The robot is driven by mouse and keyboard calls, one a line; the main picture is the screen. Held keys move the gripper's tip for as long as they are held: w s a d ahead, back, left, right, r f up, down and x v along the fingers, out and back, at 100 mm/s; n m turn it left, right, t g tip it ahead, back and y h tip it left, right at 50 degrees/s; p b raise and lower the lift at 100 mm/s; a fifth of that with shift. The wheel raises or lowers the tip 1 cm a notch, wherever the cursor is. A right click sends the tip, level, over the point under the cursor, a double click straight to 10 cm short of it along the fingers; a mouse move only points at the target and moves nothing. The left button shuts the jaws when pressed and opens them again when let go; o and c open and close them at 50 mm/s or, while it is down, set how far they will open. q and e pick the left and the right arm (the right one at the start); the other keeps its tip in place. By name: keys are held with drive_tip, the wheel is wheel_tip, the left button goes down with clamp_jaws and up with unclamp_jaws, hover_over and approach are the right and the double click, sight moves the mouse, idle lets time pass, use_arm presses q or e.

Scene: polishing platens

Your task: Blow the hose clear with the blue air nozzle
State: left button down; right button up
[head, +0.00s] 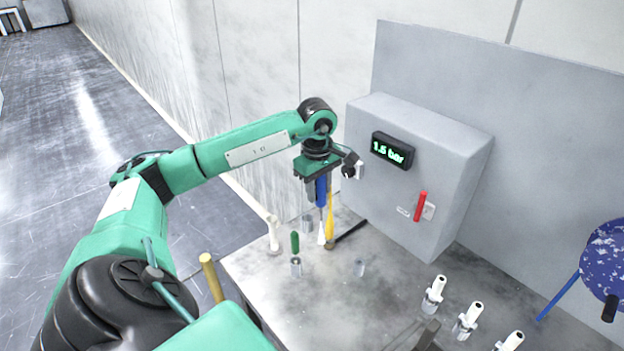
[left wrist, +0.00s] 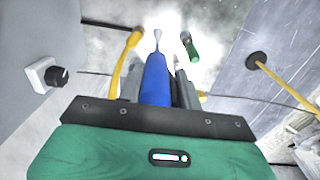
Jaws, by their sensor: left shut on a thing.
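My left gripper (head: 317,192) is shut on the blue air nozzle (head: 321,188), holding it tip down above the table. In the left wrist view the blue nozzle (left wrist: 156,82) sits between the fingers, its pale tip (left wrist: 157,38) pointing away from the gripper. A yellow hose-like piece (head: 329,217) with a brass end hangs close beside the nozzle; it also shows in the left wrist view (left wrist: 123,65). I cannot tell whether the tip touches it. A green-handled nozzle (head: 295,241) stands in a metal holder, left of my gripper. My right gripper does not show.
A grey cabinet (head: 440,150) behind the table has a display (head: 392,150) reading 1.5 bar and a red lever (head: 420,207). Several white-topped pegs (head: 434,294) stand at the table's front right. A blue speckled disc (head: 603,262) is at the far right. The table's (head: 330,310) front middle is mostly bare.

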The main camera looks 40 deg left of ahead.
use_arm(q)
drive_tip(key=shift+w+d+p, duration=2.05)
drive_tip(key=shift+w+d, duration=0.7)
drive_tip(key=shift+d, duration=2.65)
drive_tip(key=shift+a+f+b, duration=0.1)
drive_tip(key=shift+f+b, duration=4.65)
drive_tip(key=shift+f, duration=3.9)
drive_tip(key=c, duration=0.9)
unclamp_jaws()
